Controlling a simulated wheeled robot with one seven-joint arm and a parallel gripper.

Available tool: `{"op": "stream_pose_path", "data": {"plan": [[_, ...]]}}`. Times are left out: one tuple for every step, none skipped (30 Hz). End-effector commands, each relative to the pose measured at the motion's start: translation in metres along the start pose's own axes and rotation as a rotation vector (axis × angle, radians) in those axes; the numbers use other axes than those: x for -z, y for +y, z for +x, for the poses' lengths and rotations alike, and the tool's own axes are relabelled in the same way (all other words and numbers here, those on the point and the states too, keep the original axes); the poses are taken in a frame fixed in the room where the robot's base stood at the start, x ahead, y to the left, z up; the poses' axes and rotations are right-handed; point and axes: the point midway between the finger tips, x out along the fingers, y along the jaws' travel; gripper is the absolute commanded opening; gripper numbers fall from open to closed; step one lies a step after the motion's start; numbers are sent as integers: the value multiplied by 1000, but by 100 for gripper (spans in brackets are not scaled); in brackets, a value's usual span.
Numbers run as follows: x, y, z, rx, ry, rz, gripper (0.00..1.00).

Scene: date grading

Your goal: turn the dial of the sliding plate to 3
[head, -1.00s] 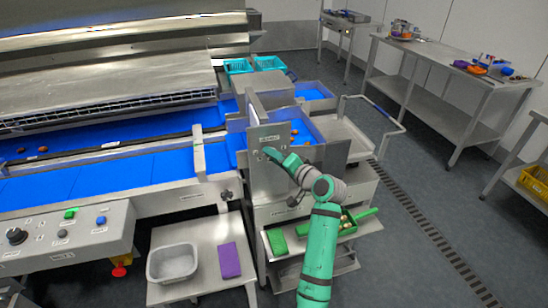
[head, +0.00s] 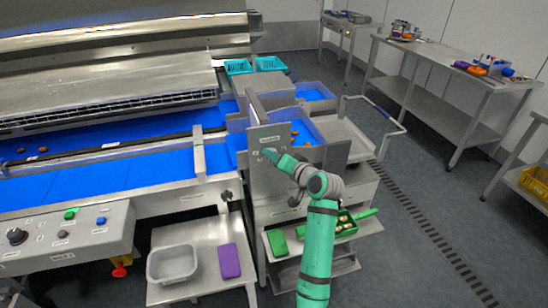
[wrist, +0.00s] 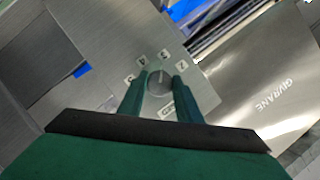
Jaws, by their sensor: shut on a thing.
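The sliding plate (head: 262,180) is an upright grey metal plate at the end of the blue conveyor. In the wrist view the plate (wrist: 108,42) carries a round metal dial (wrist: 159,86) with small number labels in an arc around its far side. The labels 4, 3 and 2 can be made out. A pale pointer line on the dial points roughly toward the 3. My green gripper (wrist: 160,74) is shut on the dial, one finger on each side. In the head view my gripper (head: 268,154) reaches the plate's front face and hides the dial.
Blue-lined trays (head: 303,130) with a few dates lie just behind and right of the plate. A trolley handle (head: 385,115) stands to the right.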

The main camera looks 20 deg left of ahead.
Motion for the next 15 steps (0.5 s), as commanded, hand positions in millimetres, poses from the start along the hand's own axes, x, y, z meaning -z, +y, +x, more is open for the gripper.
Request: {"op": "stream_pose_path", "data": {"plan": [[-1, 0, 2, -1, -2, 0, 34], [-1, 0, 2, -1, -1, 0, 41], [-1, 0, 2, -1, -1, 0, 50], [-1, 0, 2, -1, -1, 0, 50], [-1, 0, 1, -1, -1, 0, 50], [-1, -1, 2, 0, -1, 0, 50], [-2, -1, 2, 1, -2, 0, 50], [-2, -2, 3, 1, -2, -1, 50], [-2, -3, 3, 2, -3, -1, 50], [-2, -3, 4, 3, -3, -1, 50], [-2, -3, 4, 3, -3, -1, 50], [-2, -3, 3, 3, -3, -1, 50], [-2, -3, 2, 3, -3, -1, 50], [-2, -3, 0, 3, -2, -1, 50], [-2, -3, -2, 3, -2, -1, 50]]}}
